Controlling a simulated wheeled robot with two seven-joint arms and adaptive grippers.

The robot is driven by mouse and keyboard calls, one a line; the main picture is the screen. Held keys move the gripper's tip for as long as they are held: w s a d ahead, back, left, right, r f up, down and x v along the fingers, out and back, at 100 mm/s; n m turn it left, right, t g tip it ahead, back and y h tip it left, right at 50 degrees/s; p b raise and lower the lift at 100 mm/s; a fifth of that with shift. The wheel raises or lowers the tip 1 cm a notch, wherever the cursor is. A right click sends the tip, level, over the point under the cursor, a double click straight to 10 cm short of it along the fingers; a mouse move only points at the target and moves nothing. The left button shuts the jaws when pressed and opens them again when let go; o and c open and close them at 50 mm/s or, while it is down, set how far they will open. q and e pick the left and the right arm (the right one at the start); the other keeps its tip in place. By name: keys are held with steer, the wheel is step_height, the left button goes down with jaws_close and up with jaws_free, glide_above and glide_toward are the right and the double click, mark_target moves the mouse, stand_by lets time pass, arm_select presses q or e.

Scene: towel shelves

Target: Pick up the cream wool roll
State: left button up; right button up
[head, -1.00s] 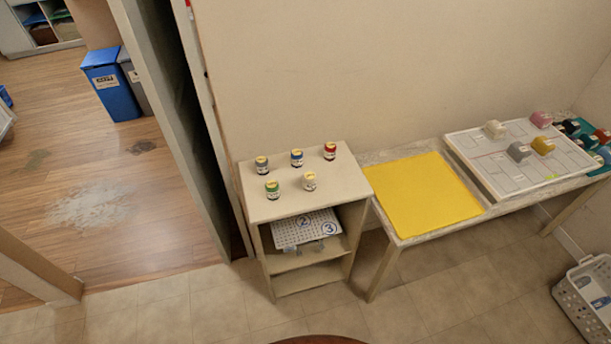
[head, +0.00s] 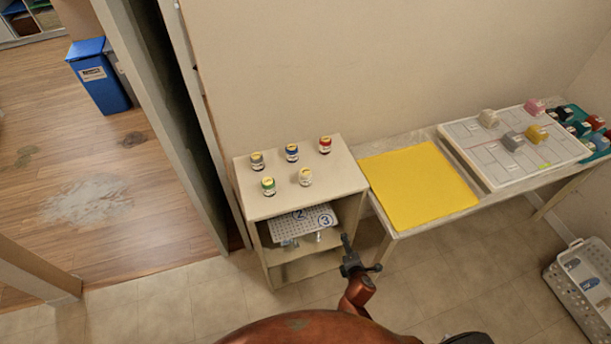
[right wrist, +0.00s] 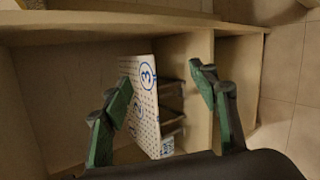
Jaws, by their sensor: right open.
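The cream wool roll (head: 489,118) sits at the back left of the white board (head: 470,160) on the long table in the head view. Near it on the board are a grey roll (head: 512,140), a yellow roll (head: 537,134) and a pink roll (head: 535,106). My right gripper (head: 362,254) is open in front of the small shelf, far left of and below the cream roll. In the right wrist view the right gripper (right wrist: 160,96) is open and empty, facing the shelf. The cream roll does not show there. My left gripper is not in view.
The small shelf (head: 262,205) carries several jars on top and a numbered, dotted board (head: 303,222) inside, which also shows in the wrist view (right wrist: 146,115). A yellow mat (head: 415,190) covers the table's left part. A white basket (head: 570,300) stands at the right.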

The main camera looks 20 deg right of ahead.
mark_target(307, 179)
steer(key=w+r+n+t+h, duration=0.1)
steer(key=w+r+n+t, duration=0.15)
steer(key=r, duration=1.05)
steer(key=w+r+n+t+h, duration=0.1)
steer(key=w+r+n+t, duration=0.15)
steer(key=r, duration=1.05)
steer(key=w+a+n+y, duration=0.1)
steer(key=w+a+n, duration=0.1)
steer(key=a+n, duration=0.1)
steer(key=w+a+r+n+t+y, duration=0.1)
steer(key=w+a+n, duration=0.1)
steer(key=a+n, duration=0.2)
steer(key=w+a+r+n+t+y, duration=0.1)
steer(key=w+a+n+y, duration=0.1)
steer(key=a+n, duration=0.2)
steer(key=shift+a+p, duration=0.25)
steer(key=shift+p, duration=0.15)
steer(key=shift+n, duration=0.3)
steer(key=w, duration=0.7)
steer(key=shift+a+b, duration=0.25)
steer(key=shift+b, duration=0.05)
steer(key=shift+w, duration=0.5)
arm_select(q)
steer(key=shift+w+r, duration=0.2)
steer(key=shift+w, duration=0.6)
arm_select(e)
steer(key=shift+c, duration=0.6)
steer(key=c, duration=1.2)
